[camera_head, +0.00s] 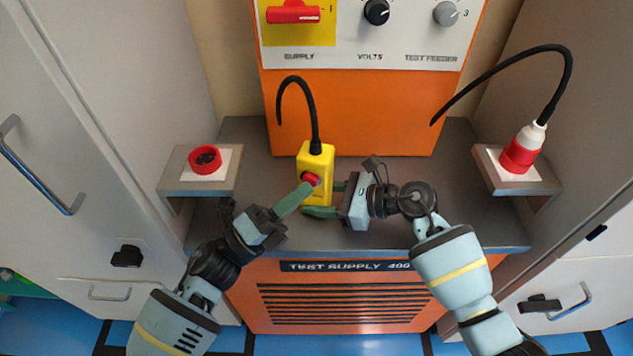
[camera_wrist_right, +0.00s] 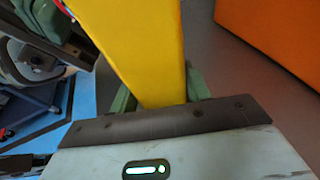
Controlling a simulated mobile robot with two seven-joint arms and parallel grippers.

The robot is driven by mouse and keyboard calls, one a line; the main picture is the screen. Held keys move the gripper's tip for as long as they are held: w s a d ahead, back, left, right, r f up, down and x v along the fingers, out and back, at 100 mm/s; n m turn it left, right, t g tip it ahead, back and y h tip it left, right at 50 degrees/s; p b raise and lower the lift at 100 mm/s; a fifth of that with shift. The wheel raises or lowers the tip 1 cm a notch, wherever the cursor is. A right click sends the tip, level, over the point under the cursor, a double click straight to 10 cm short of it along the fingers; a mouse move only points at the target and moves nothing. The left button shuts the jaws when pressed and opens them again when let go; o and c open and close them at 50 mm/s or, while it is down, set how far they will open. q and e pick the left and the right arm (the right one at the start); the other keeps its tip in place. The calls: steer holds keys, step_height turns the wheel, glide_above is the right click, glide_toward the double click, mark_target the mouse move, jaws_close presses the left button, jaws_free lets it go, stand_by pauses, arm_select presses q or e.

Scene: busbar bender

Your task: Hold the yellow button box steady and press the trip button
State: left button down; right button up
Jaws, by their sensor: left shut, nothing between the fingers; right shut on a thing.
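The yellow button box (camera_head: 318,166) stands upright on the grey shelf of the test supply, with a black cable rising from its top. Its red trip button (camera_head: 311,179) is on the front face. My right gripper (camera_head: 326,199) is shut on the lower part of the box from the right; the box also fills the middle of the right wrist view (camera_wrist_right: 145,50), between the green fingers. My left gripper (camera_head: 306,190) is shut and empty, its green fingertips at the button from the lower left. Whether they touch it or press it in cannot be told.
The orange test supply cabinet (camera_head: 360,115) stands behind, with a red supply switch (camera_head: 293,12) and knobs above. A red socket (camera_head: 205,160) is on the left bracket. A red-and-white plug (camera_head: 522,150) with a black cable stands on the right bracket.

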arm_select(q)
steer(key=shift+s+a, duration=0.1)
steer(key=shift+s, duration=0.05)
steer(key=shift+s+a, duration=0.3)
steer(key=shift+s, duration=0.65)
steer(key=shift+s+a, duration=0.25)
steer(key=shift+s, duration=0.7)
steer(key=shift+s+a, duration=0.3)
steer(key=shift+s, duration=0.65)
arm_select(e)
steer(key=o, duration=0.9)
steer(key=shift+c, duration=0.2)
steer(key=v, duration=1.2)
steer(key=shift+s, duration=0.1)
